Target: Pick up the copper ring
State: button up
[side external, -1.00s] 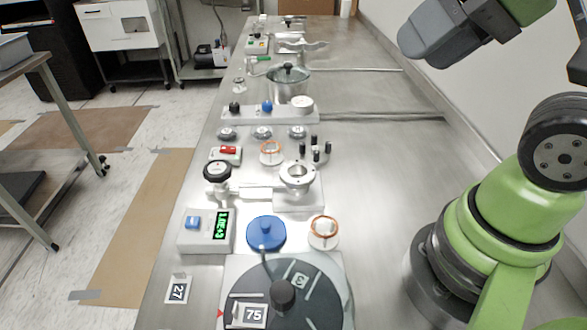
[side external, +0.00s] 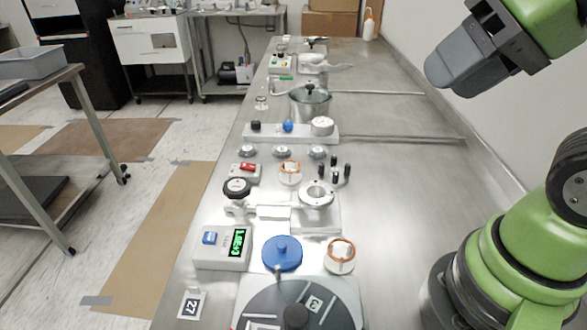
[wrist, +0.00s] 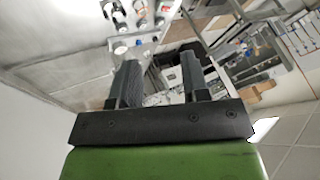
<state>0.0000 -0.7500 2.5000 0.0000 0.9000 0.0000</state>
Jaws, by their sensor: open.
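A copper-coloured ring (side external: 341,243) rests on a round white holder (side external: 340,263) on the near part of the steel bench. A second copper-coloured ring (side external: 290,162) sits on a similar white holder farther back. My gripper (side external: 440,72) is high at the upper right of the side view, well above the bench and away from both rings. In the wrist view its two dark fingers (wrist: 160,78) stand apart with nothing between them.
A blue knobbed disc (side external: 282,254) and a display box (side external: 223,247) stand left of the near ring. A dark round plate (side external: 300,304) lies in front, and a metal flange fitting (side external: 317,195) behind. The bench's right side is mostly clear.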

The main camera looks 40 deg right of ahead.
dwell(0.3)
jog(key=o, duration=0.7)
jog(key=shift+c, duration=0.2)
jog(key=shift+w, duration=0.1)
